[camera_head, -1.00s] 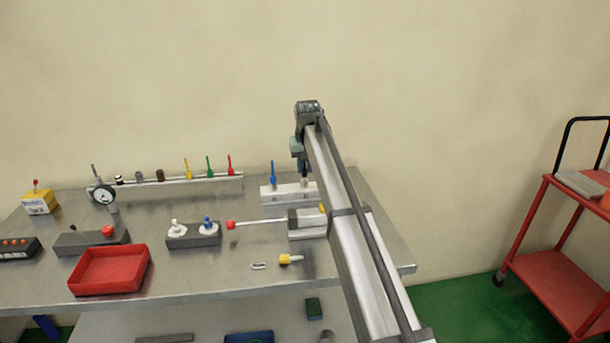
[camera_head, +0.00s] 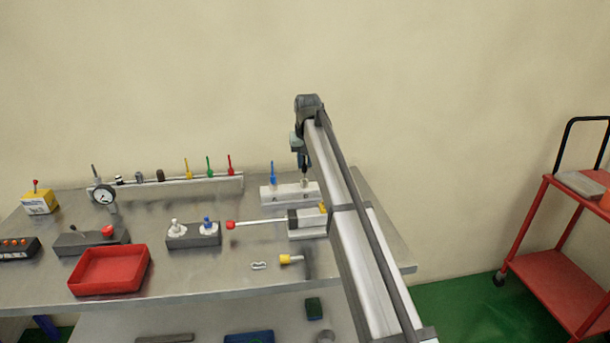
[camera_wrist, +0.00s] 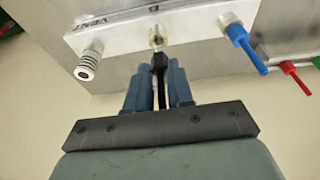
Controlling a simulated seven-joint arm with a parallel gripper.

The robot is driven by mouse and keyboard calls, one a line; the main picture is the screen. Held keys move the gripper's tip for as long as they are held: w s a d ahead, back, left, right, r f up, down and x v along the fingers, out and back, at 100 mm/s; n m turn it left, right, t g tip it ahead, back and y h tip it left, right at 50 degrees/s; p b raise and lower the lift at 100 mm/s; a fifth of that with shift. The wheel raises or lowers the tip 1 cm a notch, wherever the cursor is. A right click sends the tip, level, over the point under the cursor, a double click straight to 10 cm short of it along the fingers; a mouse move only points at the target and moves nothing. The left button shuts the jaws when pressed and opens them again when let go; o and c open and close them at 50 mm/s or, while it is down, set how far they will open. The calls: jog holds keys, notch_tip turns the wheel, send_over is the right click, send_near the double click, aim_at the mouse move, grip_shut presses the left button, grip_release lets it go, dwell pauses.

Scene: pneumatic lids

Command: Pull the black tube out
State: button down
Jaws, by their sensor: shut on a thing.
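The black tube (camera_wrist: 160,75) is a thin dark piece between the blue fingers of my gripper (camera_wrist: 157,72), which is shut on it. In the wrist view its end lies close to the middle metal fitting (camera_wrist: 156,38) of the pale valve block (camera_wrist: 120,32); I cannot tell whether it is still seated there. In the head view my gripper (camera_head: 304,168) is above the right part of the same block (camera_head: 290,193), with the tube mostly hidden by the arm.
A blue tube (camera_head: 273,175) stands in the same block, left of my gripper. A silver ribbed fitting (camera_wrist: 88,64) is marked VENT. A red tray (camera_head: 110,288) lies front left. Space above the block is free.

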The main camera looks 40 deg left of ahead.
jog(key=shift+r, duration=0.1)
jog(key=shift+r, duration=2.45)
